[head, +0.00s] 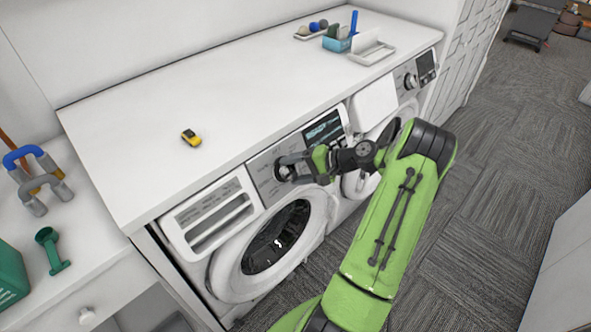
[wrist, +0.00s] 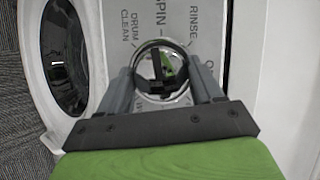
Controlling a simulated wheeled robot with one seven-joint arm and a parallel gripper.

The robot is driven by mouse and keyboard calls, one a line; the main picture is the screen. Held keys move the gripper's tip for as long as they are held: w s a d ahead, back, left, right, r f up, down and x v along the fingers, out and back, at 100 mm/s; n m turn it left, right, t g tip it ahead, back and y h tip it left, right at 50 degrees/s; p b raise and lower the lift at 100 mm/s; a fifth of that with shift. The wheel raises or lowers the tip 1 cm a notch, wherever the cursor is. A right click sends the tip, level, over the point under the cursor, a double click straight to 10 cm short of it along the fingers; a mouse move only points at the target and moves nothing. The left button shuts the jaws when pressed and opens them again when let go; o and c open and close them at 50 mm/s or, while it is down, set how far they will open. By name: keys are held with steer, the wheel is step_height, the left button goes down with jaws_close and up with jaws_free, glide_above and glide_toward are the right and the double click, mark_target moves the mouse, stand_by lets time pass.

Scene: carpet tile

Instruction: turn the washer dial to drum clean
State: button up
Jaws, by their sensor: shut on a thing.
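The washer dial (wrist: 160,48) is a round knob with a shiny rim on the grey panel of the left machine. Printed labels ring it in the wrist view: DRUM CLEAN at upper left, SPIN at the top, RINSE at upper right. Others are partly hidden by my fingers. The dial's pointer direction is not clear. My gripper (wrist: 161,80) is shut on the dial, one finger on each side. In the head view my gripper (head: 293,167) reaches the washer (head: 230,277) front from the right and covers much of the dial.
The washer's round door (head: 312,231) is below the dial, with a detergent drawer (head: 208,214) to the left. A second machine (head: 428,68) stands to the right. The white countertop (head: 250,85) holds a small yellow object (head: 191,137) and trays at the back. Carpet lies open at right.

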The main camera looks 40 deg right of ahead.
steer(key=n+g+b, duration=0.1)
steer(key=n, duration=0.2)
steer(key=shift+h, duration=0.4)
steer(key=shift+a+r+n+g+h+b, duration=0.15)
steer(key=shift+n+g+h+b, duration=0.6)
steer(key=shift+n, duration=0.75)
steer(key=o, duration=1)
steer(key=p+v, duration=0.4)
steer(key=v, duration=1.1)
steer(key=shift+s+r, duration=0.2)
steer(key=shift+s, duration=0.05)
steer(key=shift+w, duration=0.1)
